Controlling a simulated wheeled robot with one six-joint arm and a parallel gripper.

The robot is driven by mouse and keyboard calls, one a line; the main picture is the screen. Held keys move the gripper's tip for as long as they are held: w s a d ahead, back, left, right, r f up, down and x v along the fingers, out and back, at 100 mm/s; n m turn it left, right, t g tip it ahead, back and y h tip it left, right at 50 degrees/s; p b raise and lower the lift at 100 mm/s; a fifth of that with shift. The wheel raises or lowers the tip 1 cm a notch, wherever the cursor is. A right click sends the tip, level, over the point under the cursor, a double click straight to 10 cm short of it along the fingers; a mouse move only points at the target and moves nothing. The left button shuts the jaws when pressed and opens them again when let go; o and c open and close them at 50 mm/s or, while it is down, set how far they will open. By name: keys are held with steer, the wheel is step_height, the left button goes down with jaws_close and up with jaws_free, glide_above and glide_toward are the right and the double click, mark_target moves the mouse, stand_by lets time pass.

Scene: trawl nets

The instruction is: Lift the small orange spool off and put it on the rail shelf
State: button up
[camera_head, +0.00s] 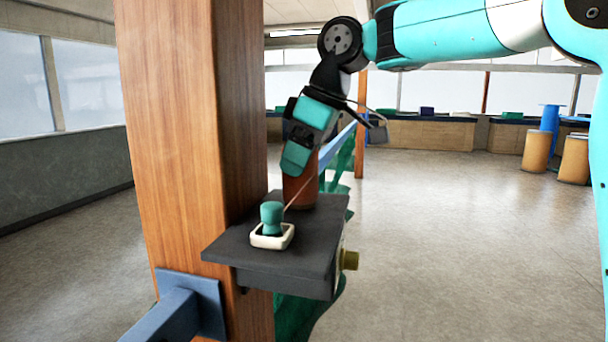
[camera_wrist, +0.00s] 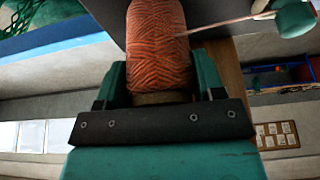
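The orange spool (camera_head: 301,190), wound with cord, stands upright on a dark shelf (camera_head: 310,240) fixed to a wooden post. My gripper (camera_head: 297,165) is over the spool's top, pointing down. In the wrist view the spool (camera_wrist: 158,45) lies between my two teal fingers (camera_wrist: 160,80), which flank its end closely. I cannot tell whether they press on it. A thin strand runs from the spool to a teal rounded piece (camera_head: 271,216) in a small white tray (camera_head: 272,242) on the same shelf. I cannot tell which surface is the rail shelf.
The wooden post (camera_head: 190,120) stands close left of my gripper. A blue bracket (camera_head: 165,318) juts from it below. A blue rail (camera_head: 339,140) with green netting runs behind.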

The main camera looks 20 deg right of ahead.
steer(key=c, duration=0.4)
steer(key=shift+r, duration=0.1)
step_height(320, 180, up, 20)
steer(key=p, duration=1.5)
